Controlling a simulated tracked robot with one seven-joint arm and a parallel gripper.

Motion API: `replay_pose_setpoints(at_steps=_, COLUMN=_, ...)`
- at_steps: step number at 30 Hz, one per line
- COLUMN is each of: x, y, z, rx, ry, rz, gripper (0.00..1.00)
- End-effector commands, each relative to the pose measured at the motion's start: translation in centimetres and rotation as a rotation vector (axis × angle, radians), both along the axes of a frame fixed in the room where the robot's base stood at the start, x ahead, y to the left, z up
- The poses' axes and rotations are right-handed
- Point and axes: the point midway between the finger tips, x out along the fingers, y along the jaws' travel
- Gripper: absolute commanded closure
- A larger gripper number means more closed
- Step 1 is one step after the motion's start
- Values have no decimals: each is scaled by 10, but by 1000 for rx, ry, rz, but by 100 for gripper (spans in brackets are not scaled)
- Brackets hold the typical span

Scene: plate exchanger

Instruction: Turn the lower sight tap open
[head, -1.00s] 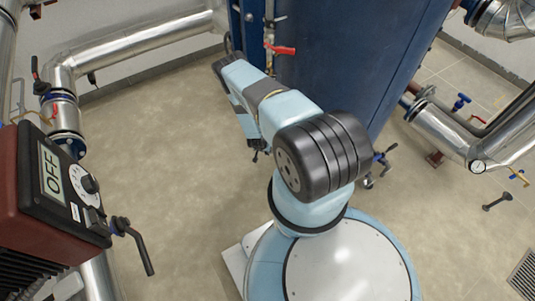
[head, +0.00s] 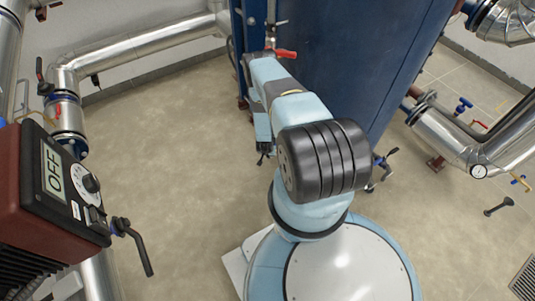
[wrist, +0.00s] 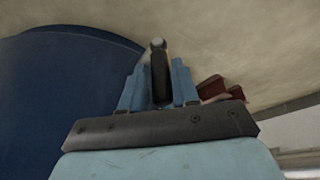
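In the wrist view, my gripper (wrist: 157,88) shows two blue fingers set apart. A dark lever-like piece (wrist: 159,75) with a rounded grey end stands between them; I cannot tell whether the fingers touch it, or whether it is the lower sight tap's handle. In the head view, a red tap lever (head: 286,53) sticks out to the right from a thin vertical pipe (head: 270,22) beside the blue exchanger. No lower tap can be made out there; my arm covers the area below the red lever and hides my fingertips.
The blue exchanger (head: 340,60) stands just right of my arm and also fills the left of the wrist view (wrist: 60,95). Dark red pieces (wrist: 220,88) lie right of my fingers. The floor (head: 170,130) between is clear.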

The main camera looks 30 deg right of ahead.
Motion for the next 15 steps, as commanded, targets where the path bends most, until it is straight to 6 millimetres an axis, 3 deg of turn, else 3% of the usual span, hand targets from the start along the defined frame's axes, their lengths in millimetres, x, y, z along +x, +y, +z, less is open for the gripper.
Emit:
replay_pose_setpoints(at_steps=6, x=-1, y=0, z=0, rx=-1, ry=1, rz=0, gripper=52)
replay_pose_setpoints(at_steps=15, x=1, y=-1, z=3, rx=-3, ry=-3, rz=0, gripper=52)
